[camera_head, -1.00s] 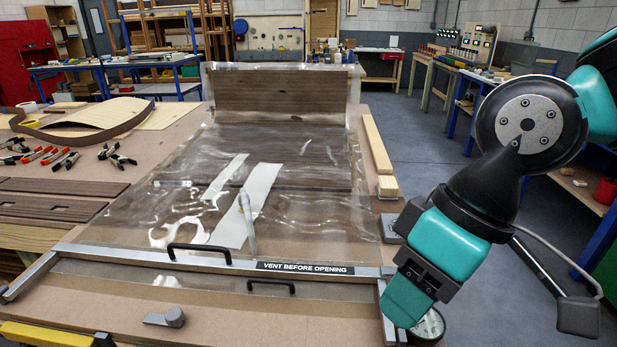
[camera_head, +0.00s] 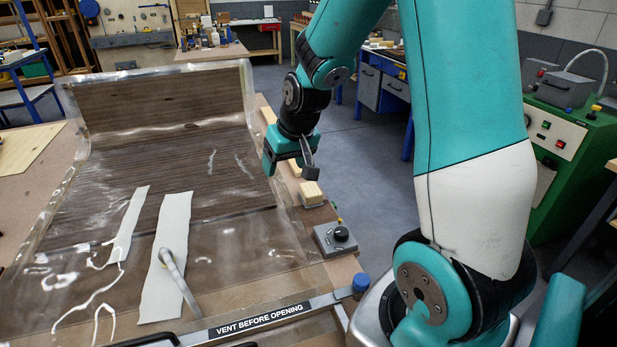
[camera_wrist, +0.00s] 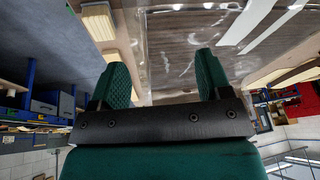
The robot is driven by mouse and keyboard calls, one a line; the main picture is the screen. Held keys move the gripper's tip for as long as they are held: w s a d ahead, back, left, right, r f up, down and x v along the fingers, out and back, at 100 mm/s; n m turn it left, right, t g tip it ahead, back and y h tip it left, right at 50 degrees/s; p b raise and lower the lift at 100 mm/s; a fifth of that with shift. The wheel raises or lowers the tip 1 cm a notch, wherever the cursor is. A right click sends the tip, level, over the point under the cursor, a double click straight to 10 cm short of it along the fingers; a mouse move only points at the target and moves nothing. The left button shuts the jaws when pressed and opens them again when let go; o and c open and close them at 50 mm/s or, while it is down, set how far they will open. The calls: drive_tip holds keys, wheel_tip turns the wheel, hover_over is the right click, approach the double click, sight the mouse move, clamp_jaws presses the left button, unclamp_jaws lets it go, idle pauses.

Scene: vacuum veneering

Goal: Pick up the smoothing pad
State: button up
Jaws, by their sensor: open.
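My gripper (camera_head: 269,161) is above the right edge of the clear membrane, up and to the left of the pad. In the wrist view my gripper (camera_wrist: 162,72) has its two green fingers spread with nothing between them. The pad lies outside the fingers, apart from them.
The clear membrane (camera_head: 225,250) covers dark veneer and pale strips. A grey block with a black knob (camera_head: 338,238) stands near the pad. Wooden strips (camera_head: 268,115) line the right border behind it. A metal bar labelled VENT BEFORE OPENING (camera_head: 262,318) crosses the front.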

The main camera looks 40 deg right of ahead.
drive_tip(key=m+h+p, duration=0.2)
approach(311, 189)
drive_tip(key=p+x, duration=0.2)
drive_tip(key=x, duration=0.3)
drive_tip(key=shift+w+d+p, duration=0.2)
drive_tip(key=shift+w+p, duration=0.1)
drive_tip(key=shift+p, duration=0.1)
drive_tip(key=shift+s+p+x, duration=0.15)
drive_tip(key=shift+p+x, duration=0.6)
drive_tip(key=shift+x, duration=0.75)
drive_tip(key=shift+s+p+x, duration=0.1)
drive_tip(key=shift+p+x, duration=0.65)
drive_tip(key=shift+x, duration=0.7)
drive_tip(key=shift+a+f, duration=0.15)
drive_tip(key=shift+c, duration=0.4)
drive_tip(key=c, duration=0.6)
